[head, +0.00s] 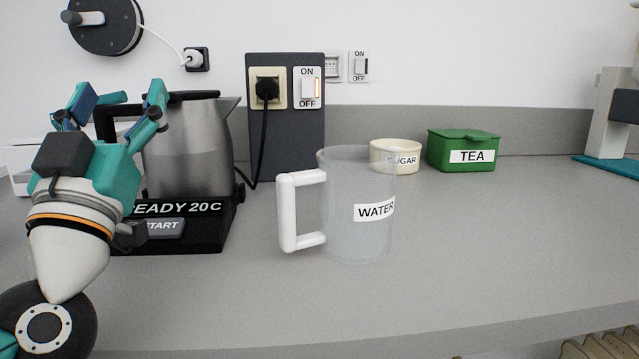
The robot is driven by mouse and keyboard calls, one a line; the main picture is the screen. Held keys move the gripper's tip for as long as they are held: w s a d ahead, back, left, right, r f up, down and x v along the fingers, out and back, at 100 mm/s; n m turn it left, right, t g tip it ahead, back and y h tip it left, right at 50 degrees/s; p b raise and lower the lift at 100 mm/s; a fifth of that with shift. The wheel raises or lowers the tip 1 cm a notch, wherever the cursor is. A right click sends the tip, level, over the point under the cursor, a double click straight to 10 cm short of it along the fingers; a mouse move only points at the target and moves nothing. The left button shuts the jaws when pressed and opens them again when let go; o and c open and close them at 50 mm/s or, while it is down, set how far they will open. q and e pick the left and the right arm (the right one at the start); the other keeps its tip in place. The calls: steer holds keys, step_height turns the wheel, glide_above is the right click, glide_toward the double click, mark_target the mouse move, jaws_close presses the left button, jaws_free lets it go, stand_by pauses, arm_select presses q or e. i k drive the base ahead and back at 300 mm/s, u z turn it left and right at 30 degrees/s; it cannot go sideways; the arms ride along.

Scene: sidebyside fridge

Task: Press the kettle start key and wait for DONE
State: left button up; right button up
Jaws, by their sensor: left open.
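The steel kettle (190,150) stands on its black base (212,225) at the left of the counter. The base display (176,208) reads "READY 20C", its first letter partly hidden by my gripper. Below it is the grey START key (163,227), its left end partly covered by my arm. My left gripper (120,95) is open and empty, its fingers pointing up in front of the kettle's left side and black handle. I cannot tell whether it touches the kettle. My right gripper is not in view.
A clear WATER jug (345,225) with a white handle stands right of the base. Behind it are a sugar bowl (395,155) and a green TEA box (463,150). A socket panel (285,135) holds the black plug and an ON/OFF switch. The counter's right front is clear.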

mark_target(161, 228)
steer(key=k, duration=1.45)
